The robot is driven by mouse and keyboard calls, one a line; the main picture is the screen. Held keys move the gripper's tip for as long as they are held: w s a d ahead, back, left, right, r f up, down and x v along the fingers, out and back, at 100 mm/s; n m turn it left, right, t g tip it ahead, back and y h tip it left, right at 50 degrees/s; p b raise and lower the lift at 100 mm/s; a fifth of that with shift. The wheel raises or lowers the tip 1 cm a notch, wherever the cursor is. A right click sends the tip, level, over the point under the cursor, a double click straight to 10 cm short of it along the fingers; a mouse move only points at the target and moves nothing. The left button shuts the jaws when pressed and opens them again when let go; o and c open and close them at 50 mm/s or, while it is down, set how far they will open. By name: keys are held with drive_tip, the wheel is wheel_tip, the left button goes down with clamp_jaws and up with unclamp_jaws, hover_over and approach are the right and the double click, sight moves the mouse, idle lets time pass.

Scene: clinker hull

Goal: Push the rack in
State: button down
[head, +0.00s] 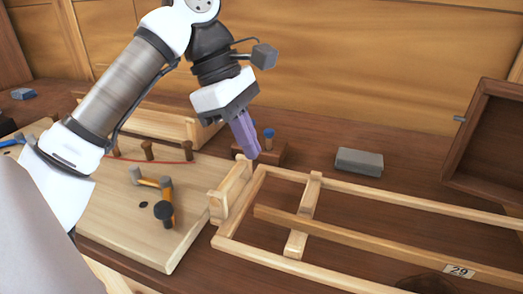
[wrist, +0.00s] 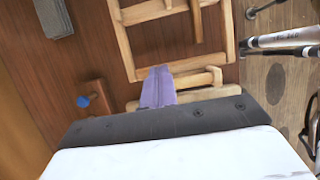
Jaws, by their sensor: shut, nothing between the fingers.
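The rack appears to be the pale wooden frame (head: 340,190) lying on the dark bench, with long rails, a cross slat and a middle bar labelled 29 (head: 459,271). A short pale wooden piece with raised ends (head: 231,190) stands at its left end. I cannot tell which parts slide. The frame also shows in the wrist view (wrist: 125,42), with the short piece (wrist: 195,94) beside it. My gripper (head: 254,152), with purple fingers, is shut and empty, above the far end of the short piece. In the wrist view my fingertips (wrist: 158,72) overlap that piece; contact is unclear.
A dark block with a blue-topped peg (head: 269,138) stands just behind my gripper. A grey block (head: 359,162) lies behind the frame. A pale board with hammers (head: 150,210) is at left. A dark open box (head: 490,145) stands at right.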

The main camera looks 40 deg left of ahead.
sight(264, 178)
drive_tip(key=x, duration=0.7)
drive_tip(key=shift+f, duration=0.15)
drive_tip(key=shift+w+d+f, duration=0.1)
drive_tip(key=shift+w+d, duration=0.15)
drive_tip(key=shift+d, duration=0.45)
drive_tip(key=shift+w+d+f, duration=0.1)
drive_tip(key=shift+w+d, duration=0.1)
drive_tip(key=shift+d, duration=0.5)
drive_tip(key=shift+w+d+f, duration=0.1)
drive_tip(key=shift+w+d, duration=0.15)
drive_tip(key=shift+d, duration=0.45)
